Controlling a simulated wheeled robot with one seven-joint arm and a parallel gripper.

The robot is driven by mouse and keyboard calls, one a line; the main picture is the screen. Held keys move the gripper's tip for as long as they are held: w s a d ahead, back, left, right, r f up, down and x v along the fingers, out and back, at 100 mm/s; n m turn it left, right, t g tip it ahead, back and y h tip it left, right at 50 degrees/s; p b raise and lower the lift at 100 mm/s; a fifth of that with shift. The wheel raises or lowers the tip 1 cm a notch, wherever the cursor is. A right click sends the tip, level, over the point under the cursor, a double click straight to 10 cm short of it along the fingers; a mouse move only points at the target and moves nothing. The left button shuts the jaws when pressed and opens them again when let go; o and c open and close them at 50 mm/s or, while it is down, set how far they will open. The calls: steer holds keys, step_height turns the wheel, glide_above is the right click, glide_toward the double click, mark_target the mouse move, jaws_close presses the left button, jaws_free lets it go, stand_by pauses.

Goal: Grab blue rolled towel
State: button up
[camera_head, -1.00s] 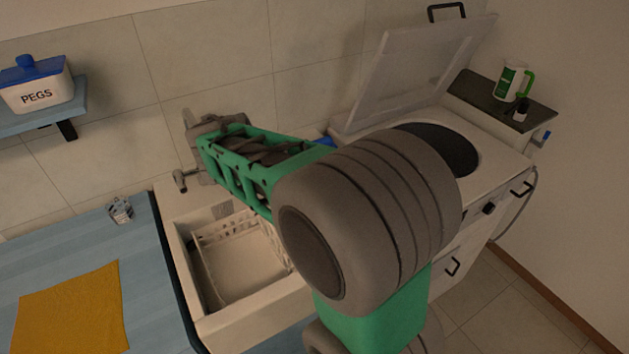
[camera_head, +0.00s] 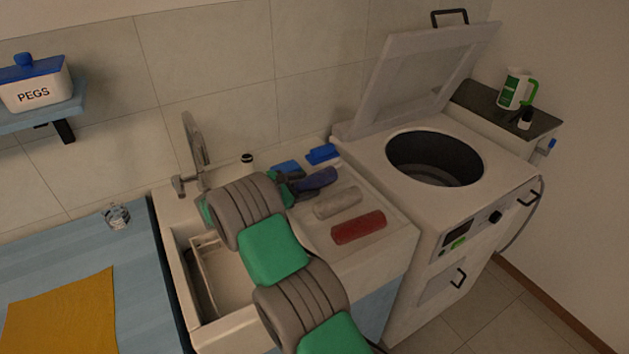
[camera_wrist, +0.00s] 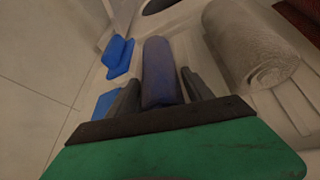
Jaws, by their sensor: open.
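The dark blue rolled towel (camera_head: 316,179) lies on the ribbed counter beside the sink, behind a grey rolled towel (camera_head: 338,203) and a red rolled towel (camera_head: 358,228). In the wrist view the blue rolled towel (camera_wrist: 160,72) runs away from me, with its near end between the two dark fingers of my gripper (camera_wrist: 158,92). The fingers are apart, one on each side of the towel, with a gap showing on the right. In the head view my gripper (camera_head: 296,187) is at the left end of the towel, partly hidden by my arm.
Bright blue brush-like items (camera_head: 322,153) lie by the wall behind the towel. The sink (camera_head: 205,290) with a white basket is at left. The open-lidded washer (camera_head: 400,190) stands at right. In the wrist view the grey towel (camera_wrist: 250,45) is close to the right finger.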

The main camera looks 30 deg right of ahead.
steer(key=shift+w+d+f, duration=0.1)
steer(key=shift+d+f, duration=0.1)
steer(key=shift+d, duration=0.25)
steer(key=shift+c, duration=0.5)
steer(key=c, duration=1.1)
steer(key=shift+r, duration=0.15)
steer(key=shift+c, duration=0.2)
